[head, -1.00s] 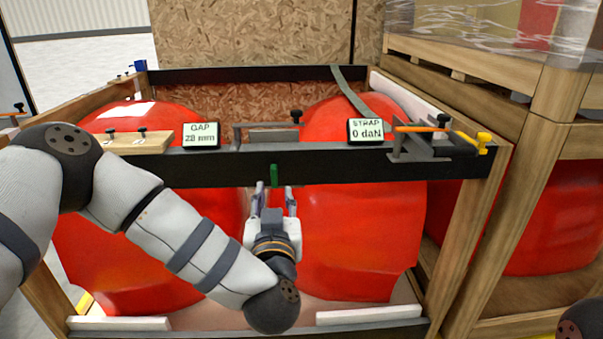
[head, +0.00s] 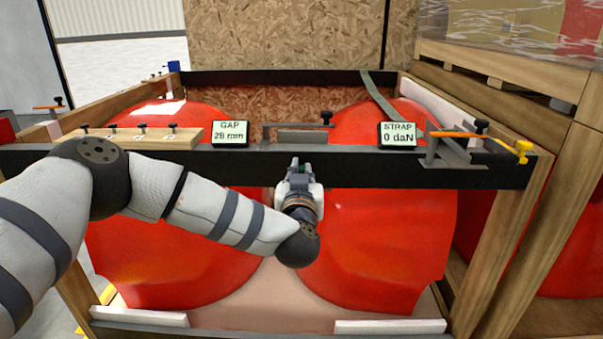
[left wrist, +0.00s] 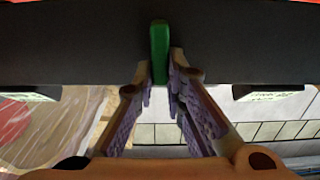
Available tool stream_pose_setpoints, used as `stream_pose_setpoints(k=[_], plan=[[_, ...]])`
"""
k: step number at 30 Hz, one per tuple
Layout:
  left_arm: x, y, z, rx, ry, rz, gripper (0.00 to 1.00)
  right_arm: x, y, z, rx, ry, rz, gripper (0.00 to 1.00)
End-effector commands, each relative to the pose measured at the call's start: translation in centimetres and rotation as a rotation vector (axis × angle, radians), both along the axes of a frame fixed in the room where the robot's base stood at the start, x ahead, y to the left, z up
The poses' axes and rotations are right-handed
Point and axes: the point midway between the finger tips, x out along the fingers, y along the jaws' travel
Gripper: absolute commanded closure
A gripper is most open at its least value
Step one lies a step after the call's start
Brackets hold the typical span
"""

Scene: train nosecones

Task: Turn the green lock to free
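The green lock (left wrist: 159,50) is a small upright bar on the front of the black crossbar (head: 440,170). In the left wrist view it stands vertical against the dark bar, and its lower end is between my fingertips. My left gripper (left wrist: 160,78) is closed in on it from below, one finger on each side; it also shows in the head view (head: 300,168) at the middle of the crossbar. There the fingers hide most of the lock. My right gripper is not in view.
Two red nosecones (head: 380,240) sit in the wooden crate behind and below the crossbar. A GAP display (head: 230,132) reads 28 mm and a STRAP display (head: 397,135) reads 0 daN. An orange-handled clamp (head: 470,136) is at the right. Wooden posts (head: 505,230) stand at the right.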

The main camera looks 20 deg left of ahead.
Motion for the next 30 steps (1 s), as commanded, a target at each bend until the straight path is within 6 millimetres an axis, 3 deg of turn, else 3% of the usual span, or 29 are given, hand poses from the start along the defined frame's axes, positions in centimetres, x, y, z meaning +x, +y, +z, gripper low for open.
stream_pose_setpoints(k=[14,30], plan=[[-0.1,0.2,0.3,-0.087,-0.028,0.000,1.00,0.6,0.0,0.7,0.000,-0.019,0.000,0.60],[-0.3,1.1,-0.2,-0.549,-0.158,0.001,1.00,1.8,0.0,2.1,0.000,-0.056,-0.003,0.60]])
